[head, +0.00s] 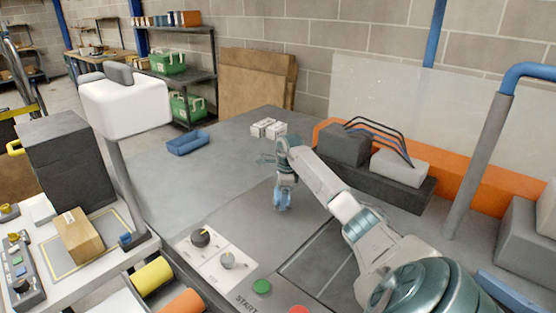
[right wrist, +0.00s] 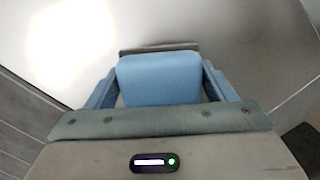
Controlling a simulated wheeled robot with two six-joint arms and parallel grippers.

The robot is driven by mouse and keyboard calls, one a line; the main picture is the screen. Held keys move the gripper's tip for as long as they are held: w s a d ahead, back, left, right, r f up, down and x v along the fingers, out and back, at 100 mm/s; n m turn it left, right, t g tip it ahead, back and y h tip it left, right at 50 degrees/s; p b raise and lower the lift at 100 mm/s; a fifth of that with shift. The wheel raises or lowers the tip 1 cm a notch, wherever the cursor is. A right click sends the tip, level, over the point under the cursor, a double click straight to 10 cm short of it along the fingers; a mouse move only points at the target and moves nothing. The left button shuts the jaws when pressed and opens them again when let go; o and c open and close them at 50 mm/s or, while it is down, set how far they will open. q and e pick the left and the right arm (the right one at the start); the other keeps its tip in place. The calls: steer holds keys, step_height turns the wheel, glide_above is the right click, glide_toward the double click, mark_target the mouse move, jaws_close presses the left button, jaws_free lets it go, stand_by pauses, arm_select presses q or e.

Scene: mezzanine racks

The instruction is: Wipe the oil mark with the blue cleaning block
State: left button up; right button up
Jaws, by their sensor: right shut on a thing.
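My right gripper (head: 282,204) points down over the grey table top (head: 180,190), near the middle of the head view. In the right wrist view, the gripper (right wrist: 160,88) is shut on the blue cleaning block (right wrist: 158,78), with a finger on each side of it. A dark grey strip shows along the block's far edge. Whether the block touches the surface below is hard to tell. I cannot make out the oil mark in either view; my gripper and arm cover part of the table. My left gripper is not in view.
A blue tray (head: 187,144) and small white boxes (head: 268,128) stand further back on the table. Grey blocks with cables (head: 345,146) stand at the right. A panel with knobs (head: 215,255) and a green button (head: 262,287) lies in front. The table left of my gripper is clear.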

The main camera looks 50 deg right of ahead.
steer(key=shift+s+a+r+p, duration=0.1)
steer(key=shift+a+r+p, duration=0.1)
steer(key=shift+r, duration=0.4)
steer(key=shift+a+r+p, duration=0.1)
steer(key=shift+r+p, duration=0.1)
steer(key=shift+r, duration=0.4)
steer(key=shift+d+r, duration=0.15)
steer(key=shift+r, duration=0.25)
steer(key=shift+d+r+p, duration=0.15)
steer(key=shift+r+p, duration=0.35)
steer(key=shift+p, duration=0.05)
steer(key=shift+r, duration=0.35)
steer(key=shift+a+r, duration=0.2)
steer(key=shift+r, duration=0.1)
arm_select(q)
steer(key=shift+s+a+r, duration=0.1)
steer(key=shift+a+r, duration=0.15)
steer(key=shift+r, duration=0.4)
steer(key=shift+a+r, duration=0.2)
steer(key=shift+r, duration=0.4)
arm_select(e)
steer(key=shift+d+f, duration=0.1)
